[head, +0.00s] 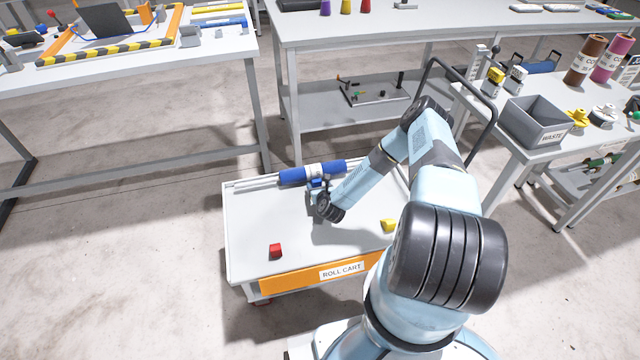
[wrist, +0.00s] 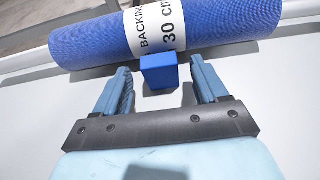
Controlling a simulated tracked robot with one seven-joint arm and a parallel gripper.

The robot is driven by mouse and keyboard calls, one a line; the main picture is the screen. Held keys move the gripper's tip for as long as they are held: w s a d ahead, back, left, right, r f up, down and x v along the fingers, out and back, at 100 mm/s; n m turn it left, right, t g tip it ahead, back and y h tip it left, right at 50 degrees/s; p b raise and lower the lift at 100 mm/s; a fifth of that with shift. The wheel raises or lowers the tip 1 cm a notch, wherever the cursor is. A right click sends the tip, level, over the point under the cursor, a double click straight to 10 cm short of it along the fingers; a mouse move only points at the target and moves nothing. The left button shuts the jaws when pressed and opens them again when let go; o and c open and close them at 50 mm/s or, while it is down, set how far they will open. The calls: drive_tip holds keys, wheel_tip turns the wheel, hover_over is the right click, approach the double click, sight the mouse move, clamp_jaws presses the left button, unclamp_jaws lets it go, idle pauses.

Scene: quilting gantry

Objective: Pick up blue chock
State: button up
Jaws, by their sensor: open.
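The blue chock (wrist: 158,73) is a small block on the cart top, right by the near side of the blue backing roll (wrist: 95,40). In the wrist view it sits between the tips of my open gripper (wrist: 161,82), with a gap to each finger. I cannot tell whether it touches the roll. In the head view my gripper (head: 318,185) is low over the cart by the roll (head: 300,175), and I cannot make out the blue chock there. Nothing is held.
The roll cart (head: 245,225) also carries a red chock (head: 275,250) at front left and a yellow chock (head: 389,225) partly behind my arm. A grey waste bin (head: 530,125) stands on the right table. Workbenches line the back. The cart's left middle is clear.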

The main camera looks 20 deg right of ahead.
drive_tip(key=shift+x, duration=1.25)
drive_tip(key=shift+c, duration=0.2)
drive_tip(key=c, duration=1)
